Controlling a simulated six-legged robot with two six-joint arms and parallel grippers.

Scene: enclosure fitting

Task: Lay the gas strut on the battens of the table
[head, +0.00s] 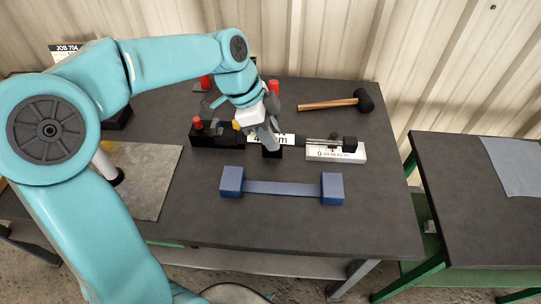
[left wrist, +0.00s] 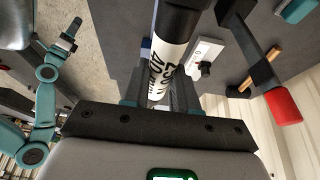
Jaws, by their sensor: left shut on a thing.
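A gas strut (left wrist: 170,55) with a black body and a white printed label is in the left wrist view, shut between the jaws of my left gripper. The battens are two blue blocks, left (head: 232,182) and right (head: 332,188), joined by a flat blue strip (head: 282,188). They stand on the dark table (head: 290,230), nearer than the gripper. My right gripper (left wrist: 71,34) shows small in the left wrist view; its jaws are unclear.
A black holder (head: 212,136) with a red knob stands left of the gripper. A white-plated device (head: 336,153) stands to its right, with a mallet (head: 335,103) behind. A grey mat (head: 155,200) lies at left. The table in front of the battens is clear.

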